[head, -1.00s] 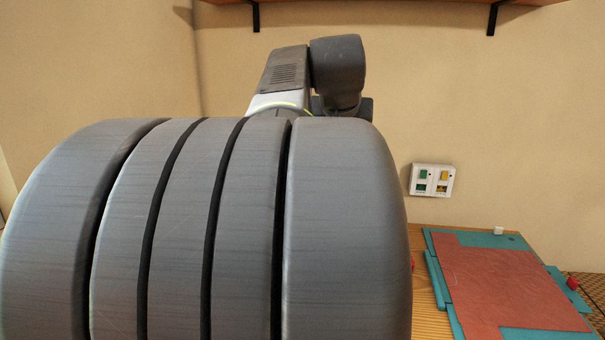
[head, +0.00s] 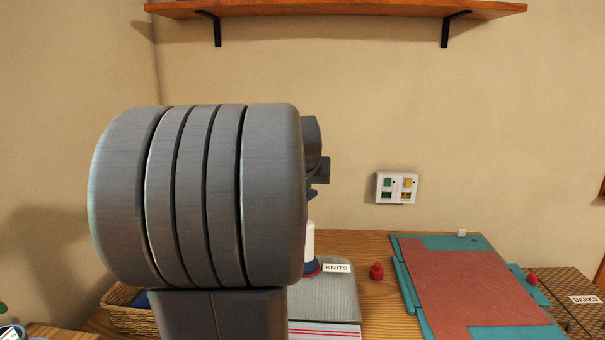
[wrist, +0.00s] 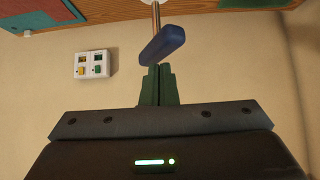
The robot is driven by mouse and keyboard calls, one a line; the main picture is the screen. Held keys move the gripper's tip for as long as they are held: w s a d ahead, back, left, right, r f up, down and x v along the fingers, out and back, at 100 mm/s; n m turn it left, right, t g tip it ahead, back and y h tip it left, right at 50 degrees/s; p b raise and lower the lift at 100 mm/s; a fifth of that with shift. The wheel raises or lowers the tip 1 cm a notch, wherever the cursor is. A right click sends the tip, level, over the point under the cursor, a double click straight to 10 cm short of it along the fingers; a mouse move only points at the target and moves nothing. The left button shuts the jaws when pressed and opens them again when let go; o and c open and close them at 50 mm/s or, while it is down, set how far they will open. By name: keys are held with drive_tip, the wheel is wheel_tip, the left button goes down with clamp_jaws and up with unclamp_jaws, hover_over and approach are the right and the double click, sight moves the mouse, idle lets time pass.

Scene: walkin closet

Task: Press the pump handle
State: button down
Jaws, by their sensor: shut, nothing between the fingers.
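The pump handle (wrist: 163,43) is a blue bar on a thin metal rod (wrist: 156,14) in the wrist view, where the scene appears upside down. My gripper (wrist: 157,68) has its dark green fingers shut together, empty. The fingertips are right by the handle, on the side away from the rod. I cannot tell whether they touch it. In the head view my arm hides most of the gripper and handle. A white cylinder (head: 309,241) with a blue base shows partly beside my arm, below the gripper area.
A wooden table holds a grey folded cloth (head: 328,300) with a KNITS label (head: 337,267), a red knob-like piece (head: 377,271) and a teal and red board (head: 470,288). A wicker basket (head: 128,311) is at left. A switch plate (head: 397,187) and shelf (head: 340,9) are on the wall.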

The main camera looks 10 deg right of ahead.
drive_tip(key=shift+f, duration=0.2)
wheel_tip(320, 180, down, 7)
drive_tip(key=b, duration=0.4)
drive_tip(key=shift+r+b, duration=0.15)
drive_tip(key=shift+b, duration=0.2)
drive_tip(key=shift+r, duration=0.15)
drive_tip(key=shift+r+p, duration=0.35)
drive_tip(key=shift+p, duration=0.15)
wheel_tip(320, 180, up, 4)
drive_tip(key=p, duration=0.3)
drive_tip(key=shift+f, duration=0.15)
drive_tip(key=v, duration=0.9)
drive_tip(key=shift+s, duration=0.4)
